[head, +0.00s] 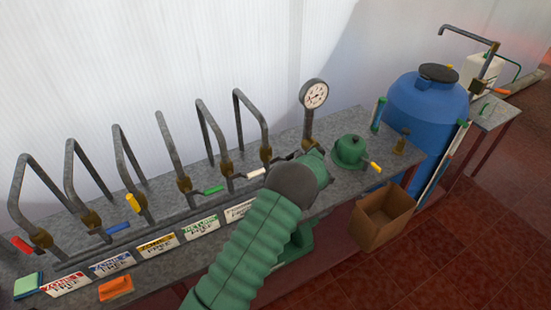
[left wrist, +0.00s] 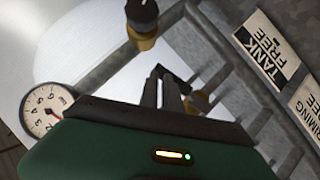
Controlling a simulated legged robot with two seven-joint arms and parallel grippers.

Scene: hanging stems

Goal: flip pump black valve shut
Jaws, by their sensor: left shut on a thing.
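My left gripper (left wrist: 164,82) reaches the pipework beside the round gauge (head: 314,94), which also shows in the left wrist view (left wrist: 45,108). Its narrow fingers are shut on the black valve handle (left wrist: 178,78), next to a brass valve body (left wrist: 199,102). In the head view my green arm and hand cover the fingertips. Only a short dark piece of the handle (head: 284,157) shows left of the hand there. My right gripper is in neither view.
Valves with red (head: 21,245), blue (head: 118,228), yellow (head: 132,203), green (head: 214,190) and white (head: 256,172) handles line the bench. A green pump (head: 350,151), cardboard box (head: 384,214) and blue tank (head: 428,100) stand right. An orange cloth (head: 116,288) lies front left.

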